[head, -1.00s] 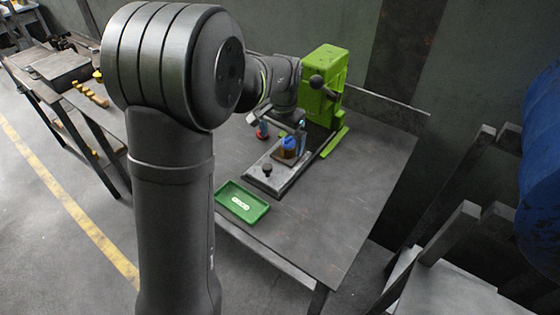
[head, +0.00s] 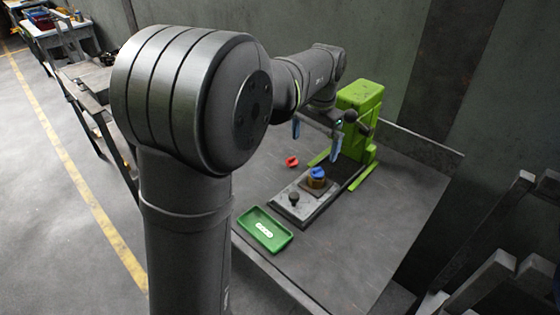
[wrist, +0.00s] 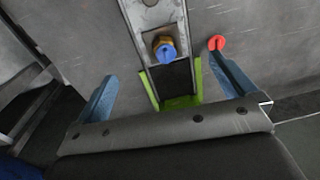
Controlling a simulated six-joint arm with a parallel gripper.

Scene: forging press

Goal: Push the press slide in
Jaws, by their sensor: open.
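The press slide (head: 279,205) is a grey plate with a dark knob (head: 294,198), pulled out in front of the green press (head: 358,118). A brass piece with a blue top (head: 317,178) stands upright on the slide. In the wrist view the slide (wrist: 147,14) runs from the top edge toward the press's green rails (wrist: 198,80), with the blue-topped piece (wrist: 166,51) on it. My gripper (head: 316,143) is open and empty, raised above the slide near the press. Its two blue fingers also show wide apart in the wrist view (wrist: 163,64).
A small red piece (head: 292,161) lies on the table left of the slide; it also shows in the wrist view (wrist: 217,43). A green tray (head: 246,230) with small pale pieces sits near the table's front edge. The table (head: 370,235) right of the slide is clear.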

